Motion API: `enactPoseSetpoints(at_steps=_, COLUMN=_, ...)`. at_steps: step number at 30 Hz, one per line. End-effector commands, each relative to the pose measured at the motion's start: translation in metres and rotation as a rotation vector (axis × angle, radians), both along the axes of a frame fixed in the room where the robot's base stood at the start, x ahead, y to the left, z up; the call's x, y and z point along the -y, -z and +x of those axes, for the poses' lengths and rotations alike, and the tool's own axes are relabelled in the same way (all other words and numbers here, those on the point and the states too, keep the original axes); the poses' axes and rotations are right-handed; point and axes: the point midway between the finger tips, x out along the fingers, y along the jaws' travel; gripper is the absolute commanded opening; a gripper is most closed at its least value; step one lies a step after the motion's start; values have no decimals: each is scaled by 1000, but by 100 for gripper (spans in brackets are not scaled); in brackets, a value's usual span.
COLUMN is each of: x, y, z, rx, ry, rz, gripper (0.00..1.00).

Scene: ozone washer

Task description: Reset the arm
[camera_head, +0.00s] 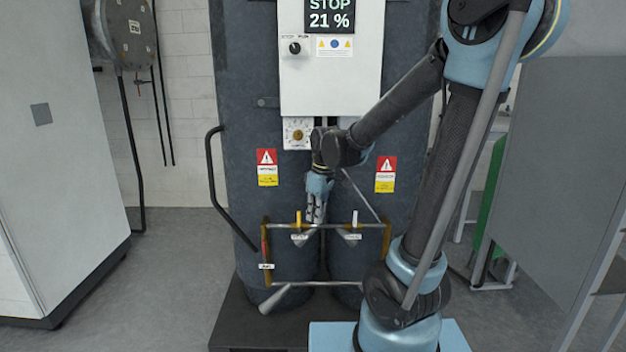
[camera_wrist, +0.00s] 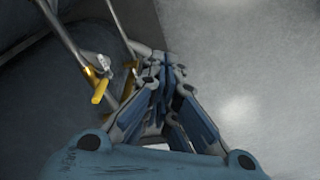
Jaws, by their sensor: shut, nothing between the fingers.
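My gripper (camera_head: 315,212) is at the end of my raised arm, in front of the dark washer tank (camera_head: 237,130). It points down, close to the upper pipe of the pipe frame. It is shut and empty. In the wrist view my gripper (camera_wrist: 172,72) has its fingers together, with a yellow valve handle (camera_wrist: 101,91) to their left. In the head view a yellow handle (camera_head: 298,217) stands just left of the gripper. I cannot tell whether the gripper touches the pipe or handle.
A white control box (camera_head: 330,85) on the tank reads "STOP 21 %". A white-handled valve (camera_head: 354,218) sits right of the gripper. A black curved rail (camera_head: 213,180) stands at left. Grey cabinets flank both sides. Open floor (camera_head: 170,270) lies at left.

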Motion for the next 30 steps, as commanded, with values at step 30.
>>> enactPoseSetpoints(at_steps=30, x=171, y=27, z=-153, rx=44, ry=916, rz=4, gripper=0)
